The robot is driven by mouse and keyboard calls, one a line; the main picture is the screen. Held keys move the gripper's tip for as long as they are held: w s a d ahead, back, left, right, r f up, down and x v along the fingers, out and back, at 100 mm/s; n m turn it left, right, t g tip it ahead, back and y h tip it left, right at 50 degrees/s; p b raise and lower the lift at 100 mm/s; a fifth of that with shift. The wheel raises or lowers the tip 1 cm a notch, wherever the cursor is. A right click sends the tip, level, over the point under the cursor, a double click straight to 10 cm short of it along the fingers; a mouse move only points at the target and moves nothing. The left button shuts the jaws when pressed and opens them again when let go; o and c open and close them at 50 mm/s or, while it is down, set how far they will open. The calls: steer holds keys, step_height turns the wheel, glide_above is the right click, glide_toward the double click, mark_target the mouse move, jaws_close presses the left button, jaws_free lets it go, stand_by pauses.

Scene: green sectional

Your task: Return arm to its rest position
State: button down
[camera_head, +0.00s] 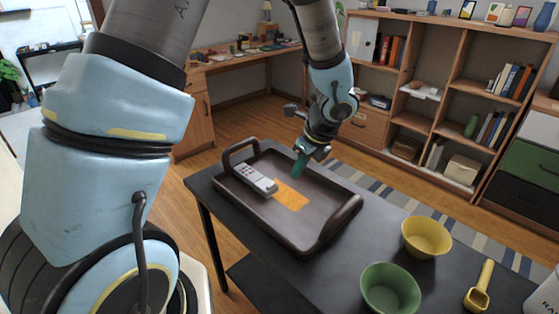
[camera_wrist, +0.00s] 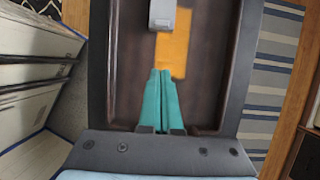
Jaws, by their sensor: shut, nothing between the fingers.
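My gripper (camera_head: 301,164) hangs over the far side of the brown tray (camera_head: 270,229), its green fingers pointing down. In the wrist view the two green fingers of my gripper (camera_wrist: 161,75) lie together with nothing between them. My blue and grey arm fills the left of the head view and comes down from the top to the gripper. I cannot tell the exact height of the fingertips above the tray.
The tray holds a grey remote (camera_head: 252,179) and an orange patch (camera_head: 291,195). On the dark table (camera_head: 337,275) are a yellow bowl (camera_head: 426,238), a green bowl (camera_head: 390,290) and a yellow scoop (camera_head: 479,290). A wooden shelf (camera_head: 436,95) stands behind, with open floor between.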

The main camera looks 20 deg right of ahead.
steer(key=a+r+n, duration=0.2)
steer(key=a+n, duration=0.7)
steer(key=s+a+r+n+g+h, duration=0.1)
steer(key=a+r+n, duration=0.2)
steer(key=a+n, duration=0.6)
steer(key=s+a+r+n+g+h, duration=0.1)
steer(key=a+r+n, duration=0.2)
steer(key=a+n, duration=0.7)
steer(key=shift+r+n, duration=0.25)
steer(key=shift+n, duration=0.35)
